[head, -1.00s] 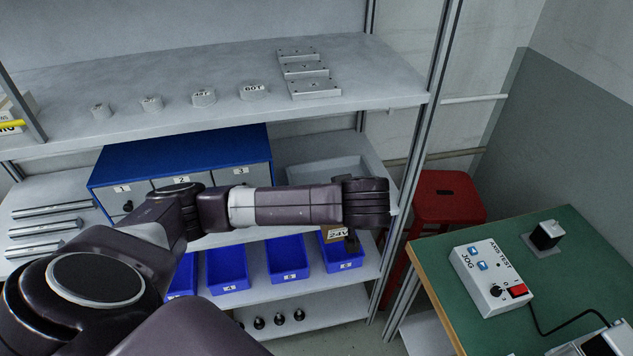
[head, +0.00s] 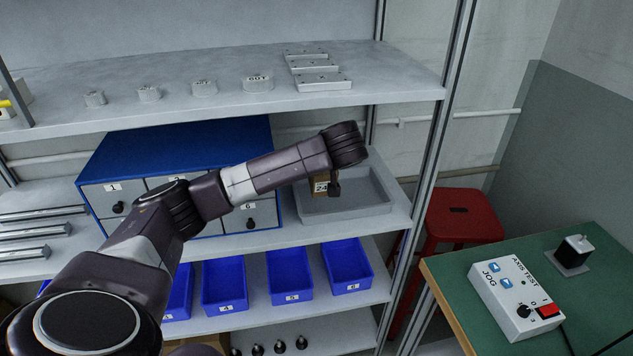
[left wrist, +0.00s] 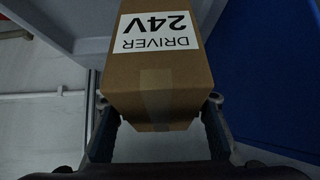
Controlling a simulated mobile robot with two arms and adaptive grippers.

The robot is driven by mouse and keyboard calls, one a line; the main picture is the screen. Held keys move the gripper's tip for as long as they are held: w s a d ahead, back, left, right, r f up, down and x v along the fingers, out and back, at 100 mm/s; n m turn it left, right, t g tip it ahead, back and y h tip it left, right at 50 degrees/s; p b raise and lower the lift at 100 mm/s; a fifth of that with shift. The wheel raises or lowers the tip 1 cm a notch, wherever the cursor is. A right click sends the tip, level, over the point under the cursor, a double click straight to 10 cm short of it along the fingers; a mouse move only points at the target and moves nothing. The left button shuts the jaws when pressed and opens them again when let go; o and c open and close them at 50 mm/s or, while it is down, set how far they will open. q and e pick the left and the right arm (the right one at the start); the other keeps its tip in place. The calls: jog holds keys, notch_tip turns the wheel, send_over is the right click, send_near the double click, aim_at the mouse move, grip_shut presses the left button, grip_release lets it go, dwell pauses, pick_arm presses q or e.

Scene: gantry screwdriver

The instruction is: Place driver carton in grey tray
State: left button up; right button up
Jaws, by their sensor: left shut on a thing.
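The driver carton (head: 321,187) is a small brown box with a white label. In the left wrist view the carton (left wrist: 157,85) fills the middle, and its label reads DRIVER 24V. My left gripper (head: 334,188) is shut on the carton, with one finger on each side of it in the left wrist view (left wrist: 160,115). The grey tray (head: 345,208) is on the middle shelf at the right. The carton is in front of the tray's left part in the head view; its height above the tray floor is hard to tell. My right gripper is not in view.
A blue drawer cabinet (head: 190,140) stands left of the tray. The upper shelf (head: 390,88) overhangs behind, holding several grey parts. Blue bins (head: 290,274) line the shelf below. A shelf post (head: 440,150), a red stool (head: 465,215) and a green bench (head: 455,270) are at the right.

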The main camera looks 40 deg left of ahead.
pick_arm(q)
jog(key=f, duration=0.3)
jog(key=w+a+f, duration=0.1)
jog(key=f, duration=0.1)
jog(key=shift+f+p, duration=0.3)
jog(key=shift+w+a+r+p, duration=0.15)
jog(key=shift+a+r+p, duration=0.1)
jog(key=shift+p, duration=0.15)
jog(key=shift+w+r+g+h+p, duration=0.1)
jog(key=shift+g+h+p, duration=0.3)
jog(key=shift+h, duration=0.1)
jog(key=shift+w+a+g+h+p, duration=0.25)
jog(key=shift+g+h+p, duration=0.25)
jog(key=shift+g+h, duration=0.15)
jog(key=shift+f, duration=1.75)
jog(key=shift+s, duration=0.1)
jog(key=o, duration=1.1)
jog(key=shift+f, duration=0.1)
jog(key=shift+o, duration=0.2)
